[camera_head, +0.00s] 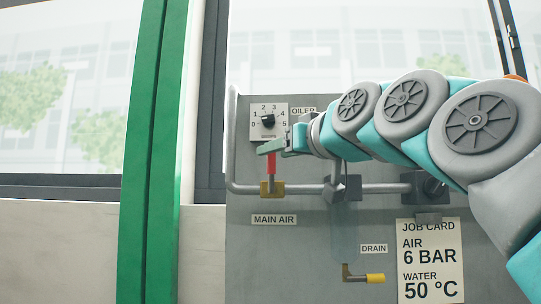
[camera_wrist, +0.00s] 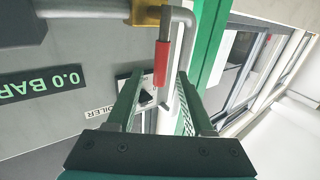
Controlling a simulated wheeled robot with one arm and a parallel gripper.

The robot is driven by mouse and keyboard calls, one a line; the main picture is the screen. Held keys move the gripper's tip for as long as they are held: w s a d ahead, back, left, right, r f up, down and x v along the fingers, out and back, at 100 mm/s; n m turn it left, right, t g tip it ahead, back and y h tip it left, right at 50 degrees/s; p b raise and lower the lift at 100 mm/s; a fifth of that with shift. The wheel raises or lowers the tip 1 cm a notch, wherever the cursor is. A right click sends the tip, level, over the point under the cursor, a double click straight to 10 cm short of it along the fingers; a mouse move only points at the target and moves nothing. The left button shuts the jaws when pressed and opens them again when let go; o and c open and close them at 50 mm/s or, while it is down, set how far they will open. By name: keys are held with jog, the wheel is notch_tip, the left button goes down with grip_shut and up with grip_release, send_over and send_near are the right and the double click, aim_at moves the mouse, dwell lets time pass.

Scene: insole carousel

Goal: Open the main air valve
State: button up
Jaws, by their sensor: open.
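The main air valve has a yellow body (camera_head: 272,188) on the horizontal pipe, above the MAIN AIR label (camera_head: 273,219). Its red-sleeved lever (camera_head: 271,163) points straight up, across the pipe. My gripper (camera_head: 272,147) is at the lever's upper end and hides its tip in the head view. In the wrist view, my gripper (camera_wrist: 160,80) is open, with one finger on each side of the red lever sleeve (camera_wrist: 161,63). Gaps show on both sides of it, so the fingers look apart from the lever. The yellow valve body (camera_wrist: 146,14) is at the top.
An oiler dial (camera_head: 268,121) sits just above my gripper. A clear bowl (camera_head: 344,232) and a yellow-handled drain valve (camera_head: 375,278) are to the right. A job card (camera_head: 430,262) reads 6 BAR. A display (camera_wrist: 42,87) reads 0.0 BAR. A green post (camera_head: 150,160) stands left.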

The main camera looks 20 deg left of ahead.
jog(key=shift+p+x, duration=0.4)
jog(key=shift+x, duration=2.55)
jog(key=shift+c, duration=0.4)
grip_shut()
